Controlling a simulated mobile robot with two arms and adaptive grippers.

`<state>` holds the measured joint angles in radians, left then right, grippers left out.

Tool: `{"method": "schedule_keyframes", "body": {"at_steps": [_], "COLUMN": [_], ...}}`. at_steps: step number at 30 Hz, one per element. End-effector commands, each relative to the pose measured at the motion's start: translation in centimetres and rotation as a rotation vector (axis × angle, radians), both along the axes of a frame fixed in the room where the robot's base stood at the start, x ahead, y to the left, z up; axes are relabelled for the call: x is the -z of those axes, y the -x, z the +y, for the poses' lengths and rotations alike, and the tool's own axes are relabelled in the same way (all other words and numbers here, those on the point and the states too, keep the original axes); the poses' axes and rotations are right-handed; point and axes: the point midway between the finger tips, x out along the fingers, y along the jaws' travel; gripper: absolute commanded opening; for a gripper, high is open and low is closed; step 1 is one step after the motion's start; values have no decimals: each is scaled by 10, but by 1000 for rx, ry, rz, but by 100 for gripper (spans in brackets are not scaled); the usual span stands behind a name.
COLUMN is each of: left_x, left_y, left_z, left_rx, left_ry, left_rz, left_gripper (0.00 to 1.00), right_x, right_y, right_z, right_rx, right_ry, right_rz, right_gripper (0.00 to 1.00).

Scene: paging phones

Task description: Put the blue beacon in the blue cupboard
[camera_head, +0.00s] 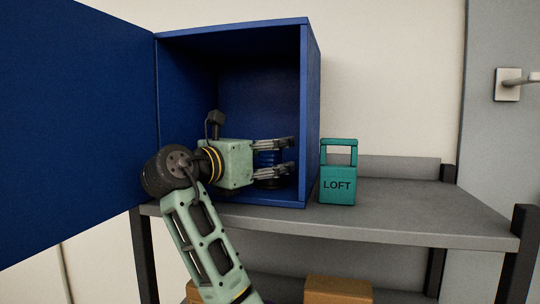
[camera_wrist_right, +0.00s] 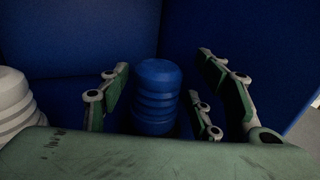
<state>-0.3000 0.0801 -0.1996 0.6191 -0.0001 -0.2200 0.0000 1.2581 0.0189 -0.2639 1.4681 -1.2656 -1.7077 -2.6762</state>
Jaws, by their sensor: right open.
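The blue cupboard (camera_head: 313,110) stands on a grey shelf with its door (camera_head: 75,110) swung open to the left. My right gripper (camera_head: 289,155) is inside the cupboard, its fingers pointing right. The blue beacon (camera_head: 266,160), a ribbed cylinder, is upright inside the cupboard, partly hidden by the fingers. In the right wrist view the beacon (camera_wrist_right: 156,98) stands between the fingers, which are open with gaps on both sides. My left gripper is not in view.
A pale ribbed object (camera_wrist_right: 14,103) is at the left edge of the wrist view. A teal block marked LOFT (camera_head: 337,184) stands just right of the cupboard. The shelf (camera_head: 420,212) is bare further right. Brown boxes (camera_head: 338,290) sit below.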

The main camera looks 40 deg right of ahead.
Motion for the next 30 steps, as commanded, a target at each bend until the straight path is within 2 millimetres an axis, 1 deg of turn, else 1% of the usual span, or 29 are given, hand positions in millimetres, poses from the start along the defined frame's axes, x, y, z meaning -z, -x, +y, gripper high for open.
{"method": "schedule_keyframes", "body": {"at_steps": [1,5,9,12,15,18,21,30], "left_x": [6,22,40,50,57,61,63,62], "left_y": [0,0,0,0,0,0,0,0], "left_z": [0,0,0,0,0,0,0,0], "left_rx": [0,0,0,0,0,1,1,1], "left_ry": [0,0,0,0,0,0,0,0], "left_rz": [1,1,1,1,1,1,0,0], "left_gripper": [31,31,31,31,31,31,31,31], "right_x": [3,6,6,5,4,3,2,0], "right_y": [1,7,15,22,27,30,32,33], "right_z": [6,28,58,78,94,105,111,114], "right_rx": [-4,-5,-6,-5,-4,-3,-2,-1], "right_ry": [1,0,0,1,0,1,0,1], "right_rz": [-1,-3,-2,-2,-2,-1,0,-1], "right_gripper": [58,58,58,58,58,58,58,58]}}
